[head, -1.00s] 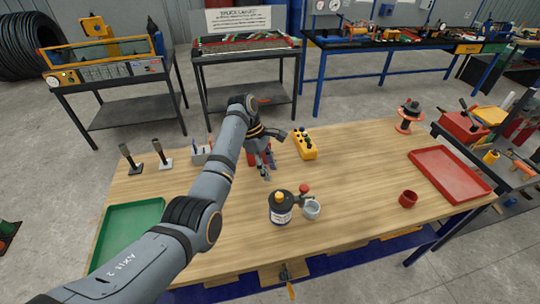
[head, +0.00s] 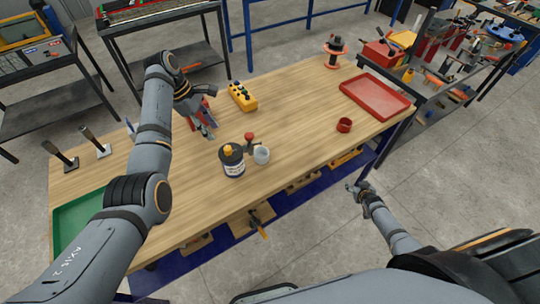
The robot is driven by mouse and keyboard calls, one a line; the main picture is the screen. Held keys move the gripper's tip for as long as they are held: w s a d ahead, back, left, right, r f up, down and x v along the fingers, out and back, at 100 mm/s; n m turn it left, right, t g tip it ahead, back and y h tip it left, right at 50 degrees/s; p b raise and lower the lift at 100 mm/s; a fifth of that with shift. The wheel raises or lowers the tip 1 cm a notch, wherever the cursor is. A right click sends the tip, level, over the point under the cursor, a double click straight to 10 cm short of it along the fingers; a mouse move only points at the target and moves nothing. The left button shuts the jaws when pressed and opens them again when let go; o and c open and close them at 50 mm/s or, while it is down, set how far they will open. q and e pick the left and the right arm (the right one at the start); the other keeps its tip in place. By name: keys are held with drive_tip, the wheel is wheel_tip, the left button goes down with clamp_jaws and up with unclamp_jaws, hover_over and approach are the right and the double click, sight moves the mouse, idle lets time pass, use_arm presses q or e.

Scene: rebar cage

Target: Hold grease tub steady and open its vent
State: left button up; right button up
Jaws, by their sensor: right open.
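A dark tub with a yellow cap and a white label (head: 232,162) stands upright on the wooden workbench; it looks like the grease tub. A small red knob (head: 249,137) shows just behind it to the right; I cannot tell whether it is the vent or part of the tub. My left gripper (head: 209,131) points down above the bench, behind and left of the tub and apart from it. Its fingers are too small to judge, and a red thing is partly hidden behind it. My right gripper (head: 356,187) is open and empty, off the bench's front edge.
A pale grey cup (head: 261,156) stands close at the tub's right. A yellow box with dark buttons (head: 242,96) is behind. A red cup (head: 344,125) and red tray (head: 372,97) are at right, a green tray (head: 80,222) at left. The bench between tub and red cup is clear.

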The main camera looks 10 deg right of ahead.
drive_tip(key=w+d+r+t, duration=0.2)
drive_tip(key=w+r+t, duration=0.1)
drive_tip(key=w+r, duration=0.55)
drive_tip(key=w+d+r+t, duration=0.2)
drive_tip(key=w+r, duration=0.4)
drive_tip(key=r, duration=0.5)
drive_tip(key=n+t+y, duration=0.2)
drive_tip(key=n+y, duration=0.5)
drive_tip(key=y, duration=0.5)
approach(252, 139)
drive_tip(key=x, duration=1)
drive_tip(key=shift+w+a+f, duration=0.1)
drive_tip(key=shift+w, duration=0.15)
use_arm(q)
drive_tip(key=shift+w+f, duration=0.1)
drive_tip(key=shift+w, duration=0.1)
use_arm(e)
drive_tip(key=shift+w+a, duration=0.15)
drive_tip(key=shift+w, duration=0.2)
drive_tip(key=shift+c, duration=0.4)
